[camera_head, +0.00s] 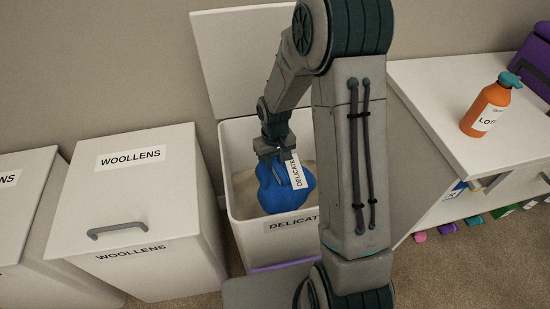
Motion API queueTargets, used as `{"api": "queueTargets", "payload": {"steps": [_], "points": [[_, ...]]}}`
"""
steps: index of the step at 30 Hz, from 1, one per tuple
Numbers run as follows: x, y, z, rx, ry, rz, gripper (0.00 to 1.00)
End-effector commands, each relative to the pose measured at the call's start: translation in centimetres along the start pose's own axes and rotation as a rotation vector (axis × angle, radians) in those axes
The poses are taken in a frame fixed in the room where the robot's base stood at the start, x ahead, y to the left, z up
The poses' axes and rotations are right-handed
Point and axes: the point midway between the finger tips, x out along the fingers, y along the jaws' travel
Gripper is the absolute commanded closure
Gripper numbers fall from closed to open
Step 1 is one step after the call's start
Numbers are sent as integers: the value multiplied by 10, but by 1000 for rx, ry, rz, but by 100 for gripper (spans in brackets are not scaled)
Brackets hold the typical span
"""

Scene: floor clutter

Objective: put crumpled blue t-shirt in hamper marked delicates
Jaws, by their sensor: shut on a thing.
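The crumpled blue t-shirt (275,194) hangs bunched from my gripper (274,158), which is shut on it. The shirt is over the open mouth of the white hamper marked delicates (237,232), and its lower part appears within the rim. I cannot tell whether it touches the inside. The hamper's lid (225,62) stands raised at the back. A white label reading "DELICATE" (297,172) shows beside the shirt, right by the gripper. My arm hides the hamper's right side and part of its front label.
A closed hamper marked woollens (150,220) stands just left, with another closed white hamper (25,210) beyond it. On the right, a white counter (440,95) bears an orange lotion bottle (487,108) and a purple object (535,62). Several small colourful items lie beneath the counter.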

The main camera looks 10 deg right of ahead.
Motion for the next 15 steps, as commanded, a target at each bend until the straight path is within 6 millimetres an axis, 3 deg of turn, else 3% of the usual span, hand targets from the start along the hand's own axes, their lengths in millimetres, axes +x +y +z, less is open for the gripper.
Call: {"api": "queueTargets", "payload": {"steps": [1,15], "points": [[14,0,0,0,0,0,100],[85,0,0,-1,-1,0,100]]}}
